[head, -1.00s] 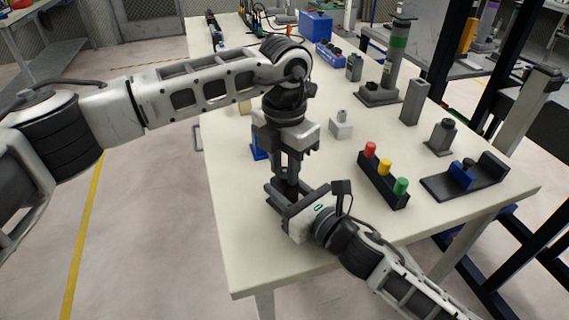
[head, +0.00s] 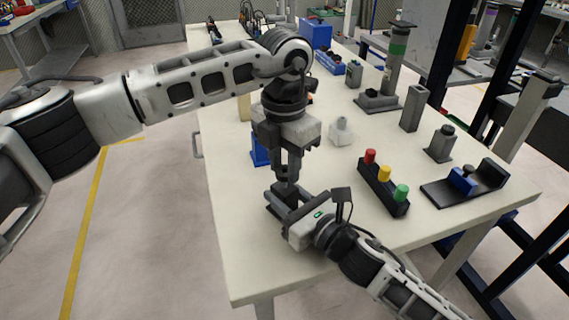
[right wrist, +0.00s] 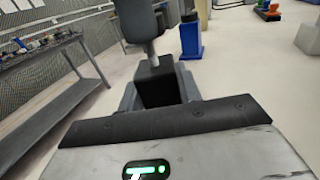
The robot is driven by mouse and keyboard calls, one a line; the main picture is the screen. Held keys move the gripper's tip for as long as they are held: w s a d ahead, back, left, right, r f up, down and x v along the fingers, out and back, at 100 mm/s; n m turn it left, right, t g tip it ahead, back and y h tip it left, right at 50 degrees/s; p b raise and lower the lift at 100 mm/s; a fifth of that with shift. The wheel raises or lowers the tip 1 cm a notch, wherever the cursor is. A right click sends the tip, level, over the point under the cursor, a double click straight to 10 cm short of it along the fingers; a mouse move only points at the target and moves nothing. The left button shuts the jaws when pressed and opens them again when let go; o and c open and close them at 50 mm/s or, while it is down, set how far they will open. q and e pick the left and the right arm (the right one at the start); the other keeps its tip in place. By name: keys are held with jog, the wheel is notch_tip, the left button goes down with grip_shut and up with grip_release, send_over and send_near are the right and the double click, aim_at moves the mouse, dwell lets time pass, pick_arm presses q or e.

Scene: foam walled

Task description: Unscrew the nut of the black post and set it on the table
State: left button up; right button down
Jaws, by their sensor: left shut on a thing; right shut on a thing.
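The black post shows in the right wrist view as a dark square block (right wrist: 158,84), upright between the fingers of my right gripper (right wrist: 160,98). My right gripper (head: 281,196) is shut on it, low over the table's front left. My left gripper (head: 287,178) points straight down from above, with its fingers closed together just over the post top. One grey left finger (right wrist: 137,22) shows there in the right wrist view. The nut is hidden by the left fingers, which are shut on it. The white table (head: 235,230) lies underneath.
A blue post (head: 260,150) stands just behind the grippers, and a pale post (head: 341,131) behind right. A black bar with red, yellow and green caps (head: 383,187) is to the right. The table's front left is bare.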

pick_arm(q)
jog(key=shift+r, duration=2)
pick_arm(e)
jog(key=c, duration=0.9)
grip_release()
pick_arm(q)
jog(key=shift+f+b, duration=0.5)
jog(key=shift+f, duration=0.05)
pick_arm(e)
jog(key=v, duration=1.1)
jog(key=shift+s+d, duration=0.35)
jog(key=shift+s, duration=0.05)
pick_arm(q)
jog(key=shift+s, duration=0.1)
